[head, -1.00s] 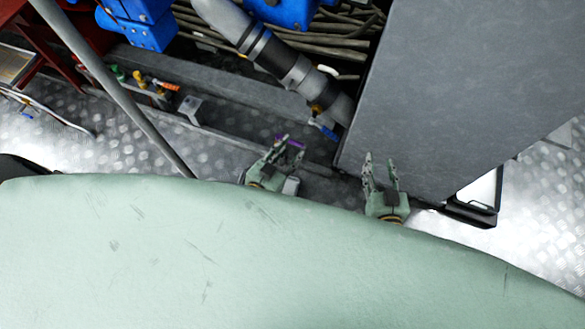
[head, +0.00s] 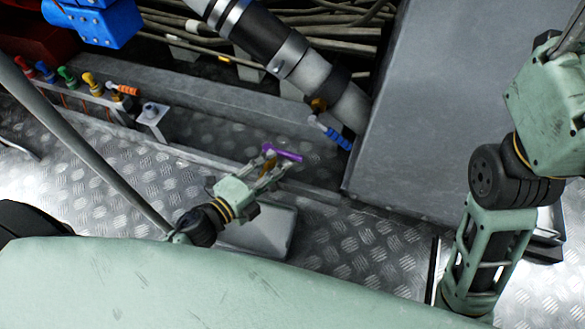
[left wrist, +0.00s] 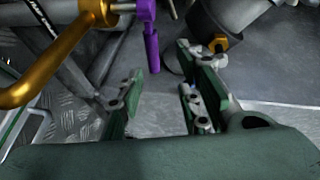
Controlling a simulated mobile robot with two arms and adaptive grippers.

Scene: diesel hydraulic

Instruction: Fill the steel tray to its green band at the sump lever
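A purple lever (head: 283,154) stands just past the fingertips of my left gripper (head: 270,168). In the left wrist view the purple lever (left wrist: 152,45) hangs down beyond and between the fingers, beside a gold bent pipe (left wrist: 45,70). The left gripper's fingers (left wrist: 155,100) are apart with nothing between them. A grey box-like thing (head: 272,232), possibly the steel tray, lies below the left gripper and is partly hidden by it. I make out no green band on it. My right gripper (head: 570,40) is large at the top right edge, its fingertips cut off.
A blue-handled lever (head: 335,138) sits at the end of a thick grey pipe (head: 310,75). Several coloured levers (head: 90,80) line a rail at the left. A large grey cabinet (head: 430,120) blocks the right. A slanting grey pole (head: 85,150) crosses the left.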

